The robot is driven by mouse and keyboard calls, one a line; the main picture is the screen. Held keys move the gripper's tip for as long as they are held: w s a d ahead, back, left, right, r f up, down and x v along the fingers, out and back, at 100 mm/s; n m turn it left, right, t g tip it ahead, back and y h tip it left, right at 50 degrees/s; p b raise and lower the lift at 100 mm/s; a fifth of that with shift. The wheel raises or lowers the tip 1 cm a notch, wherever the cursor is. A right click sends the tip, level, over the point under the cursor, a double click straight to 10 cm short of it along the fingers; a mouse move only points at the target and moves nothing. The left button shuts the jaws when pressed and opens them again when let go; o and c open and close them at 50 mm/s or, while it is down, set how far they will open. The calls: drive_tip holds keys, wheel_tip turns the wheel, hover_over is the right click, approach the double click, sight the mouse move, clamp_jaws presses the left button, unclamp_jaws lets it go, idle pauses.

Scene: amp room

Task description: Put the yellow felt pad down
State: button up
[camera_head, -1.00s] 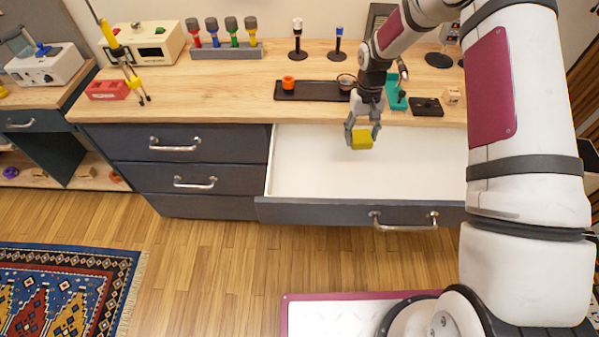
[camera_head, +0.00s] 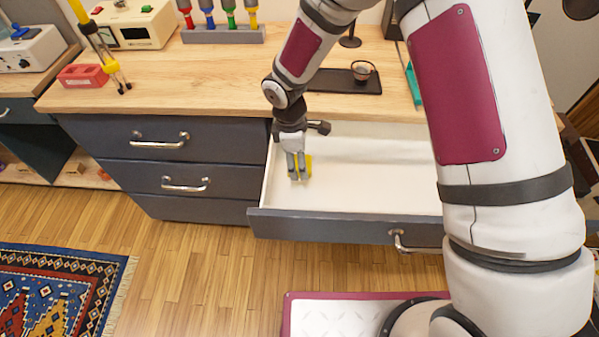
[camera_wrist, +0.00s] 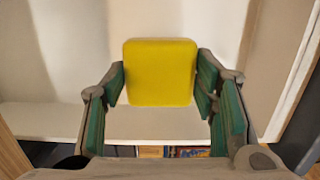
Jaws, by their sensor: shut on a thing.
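The yellow felt pad (camera_wrist: 160,72) is held between the fingers of my gripper (camera_wrist: 160,88) in the wrist view. It is a rounded square block. In the head view my gripper (camera_head: 299,178) points down at the left part of the open drawer (camera_head: 360,190). The pad (camera_head: 308,165) shows there as a thin yellow strip, partly hidden by the fingers. I cannot tell whether the pad touches the drawer floor.
The drawer is otherwise empty where I see it, with free floor to the right. The drawer's left wall is close to my gripper. The wooden worktop (camera_head: 170,80) behind holds a dark tray (camera_head: 340,82), a red block (camera_head: 82,75) and a grey rack (camera_head: 222,36) of screwdrivers.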

drive_tip(key=shift+f, duration=2.5)
drive_tip(key=shift+f, duration=0.15)
drive_tip(key=o, duration=1.2)
